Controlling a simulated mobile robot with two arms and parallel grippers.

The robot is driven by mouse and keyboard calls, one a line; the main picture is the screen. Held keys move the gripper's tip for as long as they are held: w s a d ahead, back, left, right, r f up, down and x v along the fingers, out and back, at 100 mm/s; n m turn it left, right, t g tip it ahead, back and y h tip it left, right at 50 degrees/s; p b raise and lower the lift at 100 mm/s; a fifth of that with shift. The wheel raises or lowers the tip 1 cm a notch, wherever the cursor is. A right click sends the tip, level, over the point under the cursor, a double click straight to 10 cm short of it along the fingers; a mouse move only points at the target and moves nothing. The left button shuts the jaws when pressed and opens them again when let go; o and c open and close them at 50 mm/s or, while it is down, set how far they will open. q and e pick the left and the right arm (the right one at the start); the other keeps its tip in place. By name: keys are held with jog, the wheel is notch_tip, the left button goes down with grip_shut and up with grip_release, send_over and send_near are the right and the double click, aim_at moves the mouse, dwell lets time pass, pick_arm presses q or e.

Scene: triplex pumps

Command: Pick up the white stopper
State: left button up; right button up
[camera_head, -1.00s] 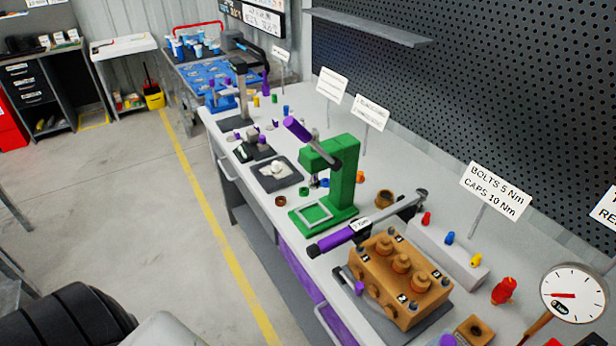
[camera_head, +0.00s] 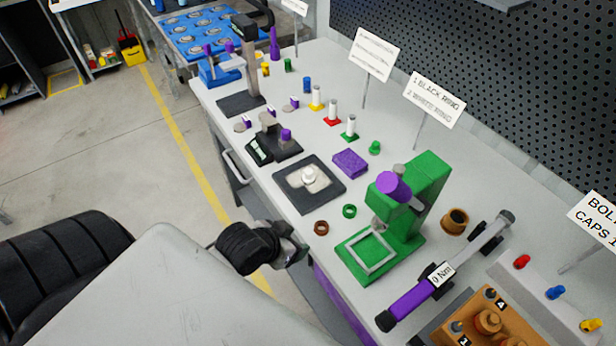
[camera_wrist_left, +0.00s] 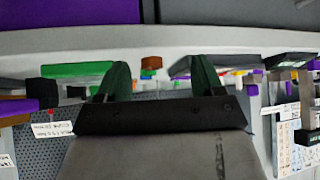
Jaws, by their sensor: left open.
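A small white knob-like piece (camera_head: 309,174), which looks like the white stopper, sits on a pale patch of a dark square mat (camera_head: 329,196) on the bench, in the head view. My left gripper (camera_head: 296,247) is at the bench's front edge, nearer to me than the mat and apart from it. In the left wrist view its two dark green fingers stand wide apart with nothing between them (camera_wrist_left: 157,78). I cannot make out the stopper in that view. My right gripper is not shown.
A green press (camera_head: 418,198) stands right of the mat, with a brown ring (camera_head: 321,228) and a green ring (camera_head: 349,211) before it. A purple block (camera_head: 350,163) lies behind the mat. A small dark device (camera_head: 275,143) stands to its left. A torque wrench (camera_head: 430,290) lies at right.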

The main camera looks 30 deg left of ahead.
aim_at(307, 173)
pick_arm(q)
jog(key=w+a+r+t, duration=0.1)
jog(key=w+a, duration=0.1)
jog(key=w, duration=0.1)
jog(key=w+a+r+t, duration=0.2)
jog(key=a, duration=0.1)
jog(key=w+a+r+t, duration=0.2)
jog(key=w+a, duration=0.1)
jog(key=shift+w+n, duration=0.35)
jog(key=shift+n, duration=0.05)
jog(key=shift+t, duration=0.3)
jog(key=x, duration=0.4)
jog(key=shift+w+f+p, duration=0.1)
jog(key=shift+w+p, duration=0.2)
jog(key=shift+w, duration=0.1)
jog(key=shift+w+d+f, duration=0.1)
jog(key=shift+w+f, duration=0.15)
jog(key=shift+w, duration=0.25)
jog(key=p+x, duration=0.1)
jog(key=x, duration=0.3)
jog(key=shift+f, duration=0.15)
jog(key=shift+w+f, duration=0.2)
jog(key=shift+w, duration=0.05)
jog(key=shift+s, duration=0.1)
jog(key=shift+c, duration=0.5)
jog(key=c, duration=0.9)
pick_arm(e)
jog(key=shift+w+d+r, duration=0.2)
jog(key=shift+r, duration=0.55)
